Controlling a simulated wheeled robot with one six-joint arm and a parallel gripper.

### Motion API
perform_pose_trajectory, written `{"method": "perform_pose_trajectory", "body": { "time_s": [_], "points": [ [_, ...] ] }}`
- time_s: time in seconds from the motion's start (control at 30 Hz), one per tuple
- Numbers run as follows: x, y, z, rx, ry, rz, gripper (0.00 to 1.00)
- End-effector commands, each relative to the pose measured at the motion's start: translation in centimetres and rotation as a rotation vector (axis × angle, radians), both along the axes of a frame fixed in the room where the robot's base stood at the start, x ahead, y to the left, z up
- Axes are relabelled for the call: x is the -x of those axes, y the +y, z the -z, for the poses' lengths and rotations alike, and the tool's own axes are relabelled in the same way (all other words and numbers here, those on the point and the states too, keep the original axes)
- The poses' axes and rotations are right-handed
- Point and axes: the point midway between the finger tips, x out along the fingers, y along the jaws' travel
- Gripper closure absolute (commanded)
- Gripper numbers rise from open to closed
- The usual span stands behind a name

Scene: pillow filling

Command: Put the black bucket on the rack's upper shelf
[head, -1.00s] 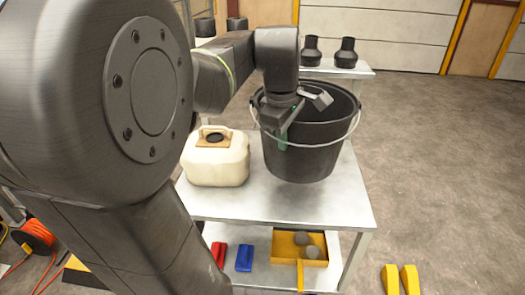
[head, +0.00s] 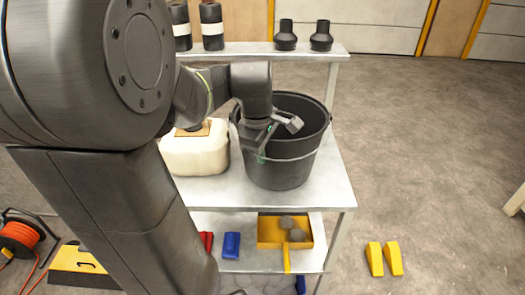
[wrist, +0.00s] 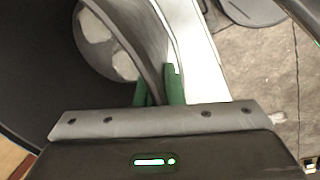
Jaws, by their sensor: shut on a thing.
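The black bucket (head: 287,172) is upright over the right part of the rack's light grey upper shelf (head: 325,192), near the front edge. I cannot tell whether its base touches the shelf. My gripper (head: 262,150) is at the bucket's left front rim, shut on its wall. In the wrist view, the green fingers (wrist: 160,88) are on either side of the rim. The bucket's inside (wrist: 40,70) fills the left of that view. The thin wire handle hangs down around the bucket's front. My arm hides part of the rack's left side.
A cream canister (head: 195,155) stands close left of the bucket. Dark bottles (head: 321,38) stand on a raised board behind. The lower shelf holds a yellow tray (head: 268,238) and a blue object (head: 231,245). Yellow wedges (head: 384,260) and an orange cable reel (head: 18,238) are on the floor.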

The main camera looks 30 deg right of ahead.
Motion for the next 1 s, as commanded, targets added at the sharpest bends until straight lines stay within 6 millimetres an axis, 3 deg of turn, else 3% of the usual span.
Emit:
{"method": "perform_pose_trajectory", "body": {
  "time_s": [0.03,0.13,0.53,1.0],
  "points": [
    [0.0,0.0,0.1,-0.001,0.001,0.0,0.88],
    [0.0,0.0,0.1,-0.001,0.001,0.0,0.7],
    [0.0,0.1,-0.9,0.001,-0.002,0.0,0.7],
    [1.0,1.5,-9.9,0.002,-0.002,-0.001,0.7]
  ]
}}
